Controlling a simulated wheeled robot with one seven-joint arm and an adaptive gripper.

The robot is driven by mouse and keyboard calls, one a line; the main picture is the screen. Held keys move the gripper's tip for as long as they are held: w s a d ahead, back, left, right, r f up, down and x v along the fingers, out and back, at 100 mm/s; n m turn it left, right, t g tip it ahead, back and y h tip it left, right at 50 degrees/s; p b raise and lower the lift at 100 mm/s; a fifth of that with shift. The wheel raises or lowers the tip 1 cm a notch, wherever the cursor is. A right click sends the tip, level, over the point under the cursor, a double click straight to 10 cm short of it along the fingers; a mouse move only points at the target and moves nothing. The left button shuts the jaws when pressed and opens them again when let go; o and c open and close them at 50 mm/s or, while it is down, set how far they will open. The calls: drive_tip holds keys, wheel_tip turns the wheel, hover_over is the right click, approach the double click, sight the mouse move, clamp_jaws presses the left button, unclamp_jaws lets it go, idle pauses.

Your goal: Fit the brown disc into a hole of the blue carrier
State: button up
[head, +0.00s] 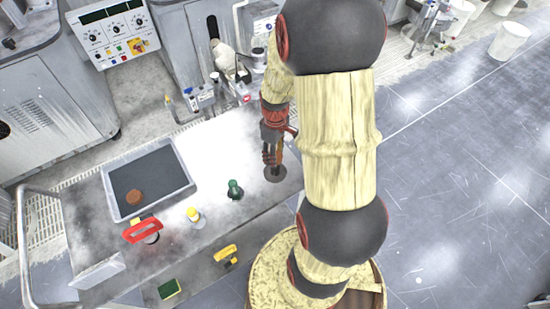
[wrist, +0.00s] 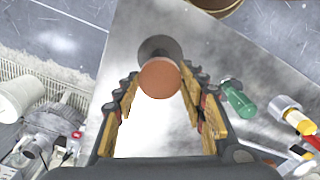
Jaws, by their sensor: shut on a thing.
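A brown disc (head: 134,197) lies in the grey tray (head: 192,185) at the left of the table, well apart from my gripper. My gripper (head: 272,163) points down at the table's right end. It is shut on an upright brown-topped piece, whose round top (wrist: 160,78) shows between the fingers in the wrist view. A dark grey round base (head: 275,174) shows just below the fingers, and also beyond the brown top in the wrist view (wrist: 160,46). It looks like one handled tool, resting on or close above the table. I cannot make out a blue carrier.
A machine with a dial panel (head: 115,35) is behind. The table's middle (head: 215,150) is clear.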

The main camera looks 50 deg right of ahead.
drive_tip(key=shift+f, duration=1.05)
drive_tip(key=shift+f, duration=0.2)
drive_tip(key=o, duration=1.2)
drive_tip(key=shift+r, duration=0.15)
wheel_tip(320, 180, up, 12)
drive_tip(key=p, duration=0.2)
drive_tip(key=a+r+m+t, duration=0.1)
drive_tip(key=a+r+t, duration=0.2)
drive_tip(key=a+r, duration=1)
drive_tip(key=s+a+r+t, duration=0.1)
drive_tip(key=s+a+r, duration=0.1)
drive_tip(key=a, duration=0.1)
drive_tip(key=s+a+r+m, duration=0.1)
drive_tip(key=s+a+r, duration=0.1)
drive_tip(key=s+a, duration=0.1)
drive_tip(key=s+a+r+t, duration=0.1)
drive_tip(key=s+a+r, duration=0.1)
drive_tip(key=a, duration=0.1)
drive_tip(key=shift+s+a+r+m+t, duration=0.3)
drive_tip(key=shift+a, duration=0.1)
